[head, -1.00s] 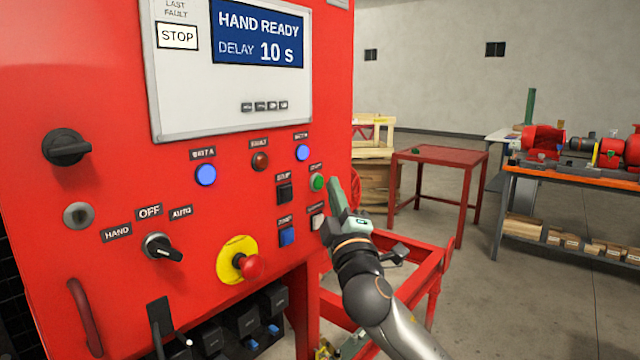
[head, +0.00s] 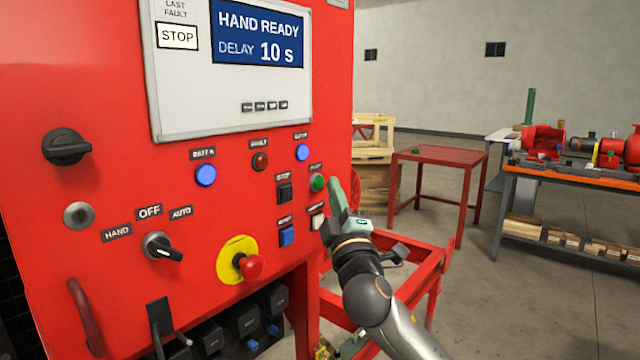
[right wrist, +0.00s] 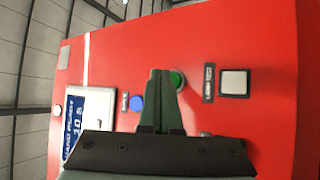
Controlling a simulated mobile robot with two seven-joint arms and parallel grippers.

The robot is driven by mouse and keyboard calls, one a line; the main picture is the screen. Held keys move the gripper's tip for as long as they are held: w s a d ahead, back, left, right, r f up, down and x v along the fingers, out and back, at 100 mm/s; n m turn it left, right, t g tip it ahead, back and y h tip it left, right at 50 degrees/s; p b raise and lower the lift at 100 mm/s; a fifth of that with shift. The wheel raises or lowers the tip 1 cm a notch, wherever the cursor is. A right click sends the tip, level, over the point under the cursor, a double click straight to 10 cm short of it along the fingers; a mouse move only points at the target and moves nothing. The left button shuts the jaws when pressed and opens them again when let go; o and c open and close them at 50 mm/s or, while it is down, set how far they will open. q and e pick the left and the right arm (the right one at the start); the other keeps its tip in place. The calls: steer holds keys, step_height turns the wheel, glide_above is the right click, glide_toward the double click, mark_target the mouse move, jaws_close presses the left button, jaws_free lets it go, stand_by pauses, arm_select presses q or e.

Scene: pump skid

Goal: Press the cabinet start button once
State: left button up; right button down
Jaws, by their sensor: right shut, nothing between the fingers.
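The green start button (head: 317,182) is on the red cabinet (head: 110,100), near its right edge, with a small label above it. My right gripper (head: 333,182) is shut and empty, its fingertips just right of the green button. In the right wrist view the shut fingers (right wrist: 164,75) point at the panel, and the green button (right wrist: 178,79) shows partly behind the fingertips. I cannot tell whether they touch it. The cabinet display (head: 258,35) reads "HAND READY" and "DELAY 10 s". My left gripper is not in view.
Near the green button are a black button (head: 285,193), a white button (head: 318,221) and a blue button (head: 287,236). A red mushroom button (head: 249,266) and a selector switch (head: 162,247) sit lower left. A red table (head: 440,155) stands behind at right.

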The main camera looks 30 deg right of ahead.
steer(key=shift+w, duration=0.1)
steer(key=shift+w+a, duration=0.15)
steer(key=shift+w, duration=0.15)
steer(key=shift+w+a, duration=0.15)
steer(key=shift+w, duration=0.2)
stand_by(0.8)
stand_by(0.4)
steer(key=shift+s+d, duration=0.3)
steer(key=shift+s, duration=0.45)
steer(key=shift+s+d+p, duration=0.15)
steer(key=shift+s+d, duration=0.15)
steer(key=shift+s, duration=0.5)
steer(key=shift+s+d+p, duration=0.1)
steer(key=shift+s+d, duration=0.25)
steer(key=shift+s, duration=0.4)
steer(key=shift+s+d+p, duration=0.15)
steer(key=shift+s+d, duration=0.15)
steer(key=shift+s, duration=0.5)
